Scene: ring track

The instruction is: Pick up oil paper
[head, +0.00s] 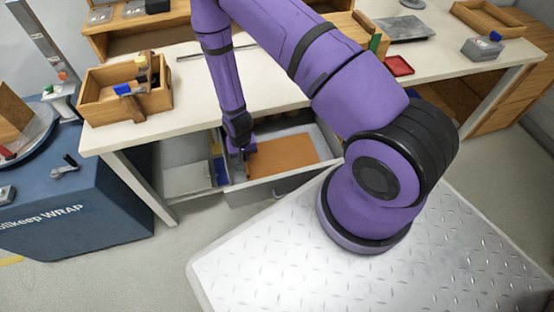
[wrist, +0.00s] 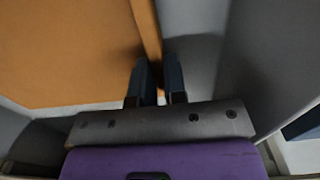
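The oil paper (head: 285,156) is an orange-brown sheet or stack lying in an open drawer (head: 287,185) under the white table. In the wrist view the oil paper (wrist: 65,50) fills the upper left, with a lighter edge running down toward my fingers. My gripper (head: 240,168) reaches down into the drawer at the left side of the paper. In the wrist view my gripper (wrist: 158,75) has its two dark fingers a small gap apart, astride the paper's edge. Whether they touch the paper is not clear.
A wooden tray (head: 100,108) with small items and a red tray (head: 398,65) stand on the white table (head: 190,82). The drawer's grey walls are close around my gripper. A blue wrapping machine (head: 80,210) stands at left.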

